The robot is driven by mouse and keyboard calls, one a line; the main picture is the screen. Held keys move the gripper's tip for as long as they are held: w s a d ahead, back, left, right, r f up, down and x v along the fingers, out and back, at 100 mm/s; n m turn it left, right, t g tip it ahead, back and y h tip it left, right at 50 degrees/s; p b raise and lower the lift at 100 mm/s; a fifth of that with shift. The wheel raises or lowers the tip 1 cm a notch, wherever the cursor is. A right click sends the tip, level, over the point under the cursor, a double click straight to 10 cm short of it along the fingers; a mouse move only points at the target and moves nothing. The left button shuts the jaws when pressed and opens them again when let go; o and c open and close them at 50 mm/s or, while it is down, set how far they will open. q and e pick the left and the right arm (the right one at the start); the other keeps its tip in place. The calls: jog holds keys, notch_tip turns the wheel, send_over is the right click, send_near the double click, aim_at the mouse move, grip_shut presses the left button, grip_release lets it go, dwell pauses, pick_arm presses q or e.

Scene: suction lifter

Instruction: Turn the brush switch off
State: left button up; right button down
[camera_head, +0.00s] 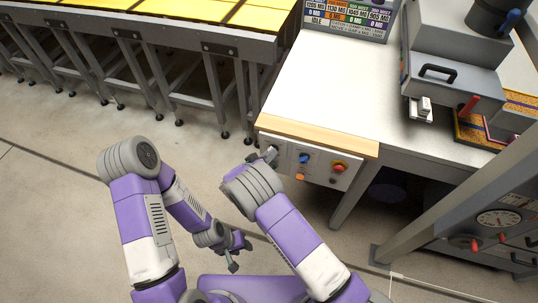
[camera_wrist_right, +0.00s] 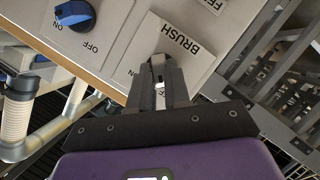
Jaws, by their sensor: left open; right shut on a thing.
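The brush switch (camera_wrist_right: 158,60) sits on a pale plate marked BRUSH (camera_wrist_right: 180,42) in the right wrist view. An ON mark shows beside it; its OFF mark is not visible. My right gripper (camera_wrist_right: 160,74) is shut on the switch, and its fingers hide most of the knob, so I cannot tell its setting. In the head view my right gripper (camera_head: 268,157) reaches the left end of the control panel (camera_head: 317,163) on the table front. My left gripper (camera_head: 236,255) is open and empty, low and apart from the panel, above the floor.
A blue knob (camera_wrist_right: 75,13) with ON and OFF marks is beside the brush switch. The panel also has a red button (camera_head: 338,167) and an orange button (camera_head: 300,177). A grey machine (camera_head: 452,75) stands on the white table (camera_head: 335,85). Open floor (camera_head: 60,220) lies left.

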jog(key=shift+n, duration=0.3)
jog(key=c, duration=1.1)
grip_release()
jog(key=v, duration=0.7)
jog(key=shift+s+a, duration=0.2)
jog(key=shift+s, duration=0.05)
